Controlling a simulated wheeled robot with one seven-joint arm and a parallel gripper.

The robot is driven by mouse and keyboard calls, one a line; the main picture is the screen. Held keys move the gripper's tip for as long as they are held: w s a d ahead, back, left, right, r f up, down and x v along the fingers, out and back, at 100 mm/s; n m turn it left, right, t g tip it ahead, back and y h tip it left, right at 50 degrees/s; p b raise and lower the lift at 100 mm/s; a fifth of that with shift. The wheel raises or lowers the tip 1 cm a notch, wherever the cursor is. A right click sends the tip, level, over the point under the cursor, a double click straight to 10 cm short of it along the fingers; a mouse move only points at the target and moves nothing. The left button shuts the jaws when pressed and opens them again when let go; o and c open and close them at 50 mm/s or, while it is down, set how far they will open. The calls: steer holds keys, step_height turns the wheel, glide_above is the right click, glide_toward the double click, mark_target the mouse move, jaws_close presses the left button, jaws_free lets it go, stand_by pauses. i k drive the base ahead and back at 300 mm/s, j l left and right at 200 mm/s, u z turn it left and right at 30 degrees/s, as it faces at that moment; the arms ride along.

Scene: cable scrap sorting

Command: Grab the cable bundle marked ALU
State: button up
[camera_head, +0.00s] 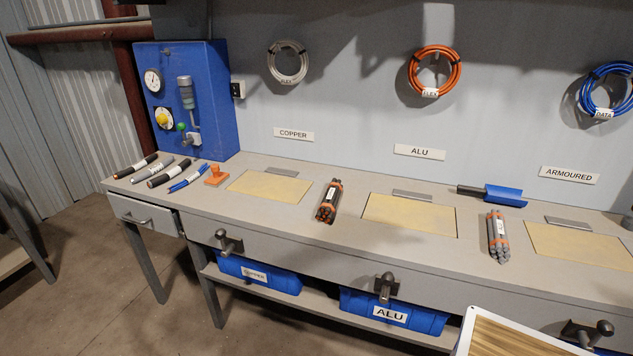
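Two banded cable bundles lie on the grey workbench (280,216). A dark bundle with orange bands and a white label (329,201) lies between the left and middle yellow panels. A grey bundle with orange bands and a white label (497,238) lies between the middle and right yellow panels. The labels on both are too small to read, so I cannot tell which is marked ALU. A wall sign reading ALU (419,152) hangs above the middle panel. A blue bin marked ALU (392,311) sits on the shelf below. My gripper is not in view.
Several short cables (160,172) and an orange tool (215,175) lie at the bench's left end by a blue control box (187,100). A blue scoop (492,194) lies at the back right. Clamp-like handles (385,287) stick out from the front edge.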

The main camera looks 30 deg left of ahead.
mark_target(500, 245)
steer(key=j, duration=0.7)
steer(key=k+j, duration=0.15)
steer(key=j, duration=1.2)
steer(key=i+l+u, duration=0.1)
steer(key=l, duration=0.35)
steer(key=i+l, duration=0.2)
steer(key=l, duration=0.2)
steer(key=i+l+u, duration=0.15)
steer(key=l, duration=0.3)
steer(key=l+u, duration=0.1)
steer(key=l, duration=0.35)
steer(key=i+l+u, duration=0.1)
steer(key=l, duration=0.4)
steer(key=i+j, duration=0.05)
